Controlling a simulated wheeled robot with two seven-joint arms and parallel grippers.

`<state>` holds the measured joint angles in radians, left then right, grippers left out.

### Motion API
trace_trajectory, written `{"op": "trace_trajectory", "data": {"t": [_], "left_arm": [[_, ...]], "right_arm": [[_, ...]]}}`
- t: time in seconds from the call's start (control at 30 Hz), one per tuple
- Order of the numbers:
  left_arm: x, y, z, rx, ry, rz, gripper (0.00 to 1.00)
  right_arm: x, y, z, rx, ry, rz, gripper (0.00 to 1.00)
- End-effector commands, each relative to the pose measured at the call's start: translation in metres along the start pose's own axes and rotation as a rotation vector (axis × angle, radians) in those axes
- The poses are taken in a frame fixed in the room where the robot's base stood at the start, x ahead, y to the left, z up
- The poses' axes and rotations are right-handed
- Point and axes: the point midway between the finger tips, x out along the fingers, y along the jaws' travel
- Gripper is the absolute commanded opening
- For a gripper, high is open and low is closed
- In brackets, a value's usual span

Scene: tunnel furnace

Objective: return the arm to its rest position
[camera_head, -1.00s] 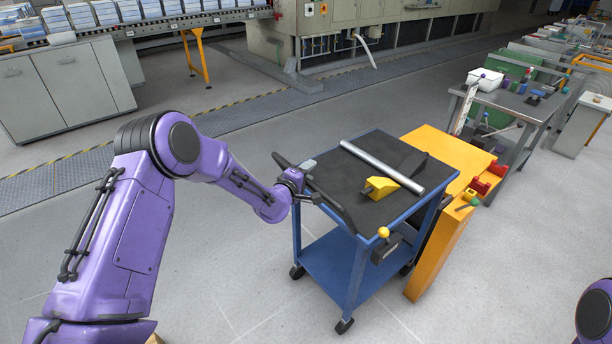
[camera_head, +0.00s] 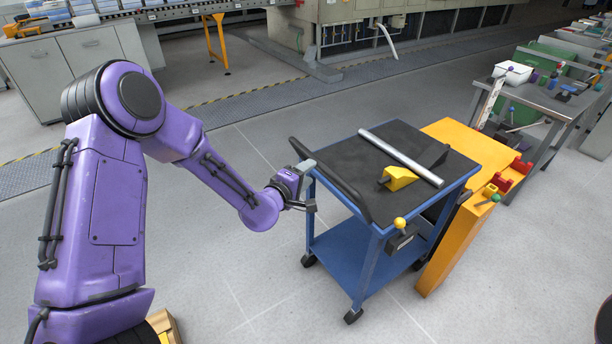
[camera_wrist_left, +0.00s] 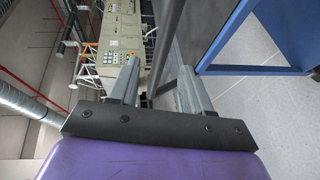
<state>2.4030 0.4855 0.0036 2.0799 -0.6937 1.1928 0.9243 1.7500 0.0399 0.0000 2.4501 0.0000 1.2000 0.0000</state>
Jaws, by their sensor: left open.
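My purple left arm (camera_head: 103,195) reaches in from the left and bends down at its elbow. Its left gripper (camera_head: 311,187) is open and empty, its two grey fingers apart, just left of the black handle (camera_head: 345,195) of a blue cart. In the left wrist view the two fingers (camera_wrist_left: 158,85) stand apart, with a dark bar beyond them; I cannot tell if it touches them. A small purple and black part of my right arm shows at the right edge; my right gripper is out of view.
The blue cart (camera_head: 330,262) carries a silver bar (camera_head: 400,158) and a yellow-handled tool (camera_head: 398,178) on its black top. An orange stand (camera_head: 450,240) is close on its right. A grey workbench (camera_head: 540,98) stands farther right. Floor left of the cart is clear.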

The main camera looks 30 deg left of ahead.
Motion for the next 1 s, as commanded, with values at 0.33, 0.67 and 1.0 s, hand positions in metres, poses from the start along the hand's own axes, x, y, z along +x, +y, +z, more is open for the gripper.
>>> {"op": "trace_trajectory", "data": {"t": [0.33,0.67,1.0], "left_arm": [[0.0,0.0,0.0,0.0,0.0,0.0,0.48],[-0.043,-0.084,0.008,0.422,0.066,-0.281,0.48],[-0.225,-0.271,0.038,0.865,-0.157,-0.934,0.48]], "right_arm": [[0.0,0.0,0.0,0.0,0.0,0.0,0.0],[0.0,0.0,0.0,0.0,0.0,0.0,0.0],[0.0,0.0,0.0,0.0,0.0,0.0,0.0]]}}
